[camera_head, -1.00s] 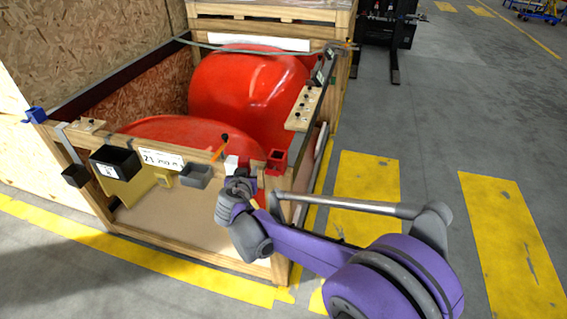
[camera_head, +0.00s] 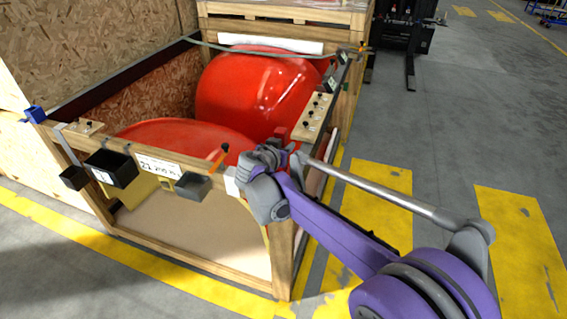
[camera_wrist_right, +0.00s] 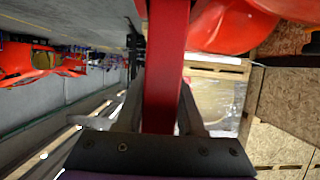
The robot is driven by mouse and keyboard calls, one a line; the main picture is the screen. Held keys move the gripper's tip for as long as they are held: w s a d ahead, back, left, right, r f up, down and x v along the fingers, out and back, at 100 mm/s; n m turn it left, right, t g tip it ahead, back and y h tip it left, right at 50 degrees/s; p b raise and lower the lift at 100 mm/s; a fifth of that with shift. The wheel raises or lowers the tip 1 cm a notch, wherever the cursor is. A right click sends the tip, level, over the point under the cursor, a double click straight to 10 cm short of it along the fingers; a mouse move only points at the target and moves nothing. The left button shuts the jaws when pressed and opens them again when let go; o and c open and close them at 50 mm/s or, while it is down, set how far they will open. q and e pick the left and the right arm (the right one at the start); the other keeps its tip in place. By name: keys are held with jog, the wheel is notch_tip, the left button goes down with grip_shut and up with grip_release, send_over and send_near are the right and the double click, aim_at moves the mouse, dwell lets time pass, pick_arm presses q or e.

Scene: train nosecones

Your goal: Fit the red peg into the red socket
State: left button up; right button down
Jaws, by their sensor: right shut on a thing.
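The red peg is a long red bar that fills the middle of the right wrist view (camera_wrist_right: 165,65). My right gripper (camera_wrist_right: 163,95) is shut on it, with one finger along each side. In the head view my right gripper (camera_head: 272,150) is over the near right corner of the wooden crate. A small red piece (camera_head: 281,132), probably the peg's end, shows just above it. The red socket is not clearly visible; the gripper covers the crate corner. The peg's far end runs out of the wrist view. My left gripper is not in view.
The wooden crate (camera_head: 284,245) holds large red nosecones (camera_head: 255,95). Its front rail carries a black bin (camera_head: 112,167), a grey bin (camera_head: 193,187) and an orange-tipped tool (camera_head: 219,157). A blue socket (camera_head: 35,114) is at the left corner. Floor to the right is open.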

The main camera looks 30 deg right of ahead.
jog(key=shift+f, duration=2.35)
jog(key=shift+f+b, duration=0.15)
jog(key=shift+b, duration=0.15)
jog(key=c, duration=0.5)
grip_release()
